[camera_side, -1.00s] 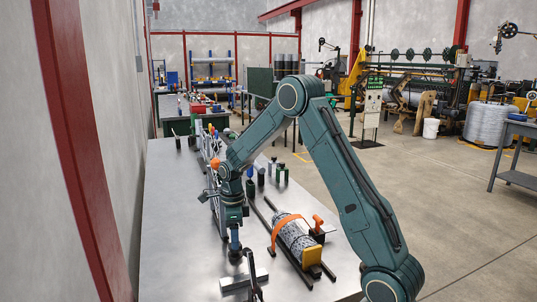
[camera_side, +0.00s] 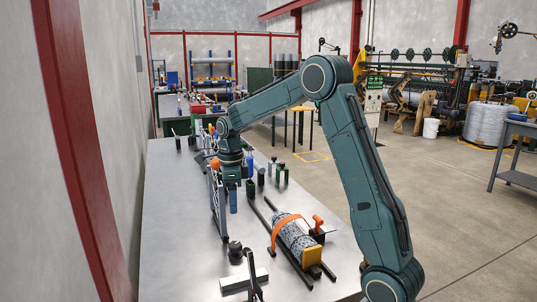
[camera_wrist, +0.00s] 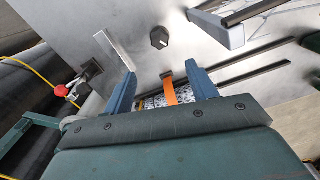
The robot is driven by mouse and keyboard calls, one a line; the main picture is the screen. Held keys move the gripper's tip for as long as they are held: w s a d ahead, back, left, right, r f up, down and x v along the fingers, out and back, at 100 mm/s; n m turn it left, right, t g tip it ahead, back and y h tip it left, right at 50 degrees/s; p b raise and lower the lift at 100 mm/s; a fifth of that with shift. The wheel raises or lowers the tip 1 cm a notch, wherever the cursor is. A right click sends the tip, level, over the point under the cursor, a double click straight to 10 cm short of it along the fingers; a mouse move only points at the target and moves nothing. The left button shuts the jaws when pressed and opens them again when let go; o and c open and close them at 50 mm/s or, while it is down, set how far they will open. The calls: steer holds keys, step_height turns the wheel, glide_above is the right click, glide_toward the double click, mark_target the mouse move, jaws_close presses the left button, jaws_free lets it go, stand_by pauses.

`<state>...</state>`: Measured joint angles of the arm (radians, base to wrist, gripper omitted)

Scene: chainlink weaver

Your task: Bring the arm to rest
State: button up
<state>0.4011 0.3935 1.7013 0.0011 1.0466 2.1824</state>
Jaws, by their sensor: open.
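My gripper (camera_side: 233,207) hangs above the metal table (camera_side: 180,220), pointing down. In the wrist view its two blue fingers (camera_wrist: 163,82) stand wide apart, with nothing held between them. A dark knob-like piece (camera_side: 235,250) stands on the table below and apart from the gripper; it also shows in the wrist view (camera_wrist: 159,38). The roll of chain-link mesh (camera_side: 296,236) lies between dark rails with an orange strap (camera_side: 284,225) around it, right of the gripper. In the wrist view the roll (camera_wrist: 152,103) is partly hidden by my gripper.
A pale metal bar (camera_side: 243,281) lies near the table's front. A slim upright frame (camera_side: 217,205) stands close to the gripper's left. A grey wall (camera_side: 112,130) runs along the left. The left part of the table is clear.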

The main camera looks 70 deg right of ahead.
steer(key=s+a+r+n+t, duration=0.2)
steer(key=s+a+r+n, duration=0.75)
steer(key=n, duration=0.35)
steer(key=s+a+n+t, duration=0.1)
steer(key=s+a+n, duration=0.3)
steer(key=s+n, duration=0.3)
steer(key=s+a+n+t, duration=0.2)
steer(key=s+a+n, duration=0.2)
steer(key=s+n, duration=0.3)
steer(key=n, duration=0.2)
steer(key=shift+s+f+n+t, duration=0.15)
steer(key=shift+f+n+t, duration=0.15)
steer(key=shift+f, duration=0.05)
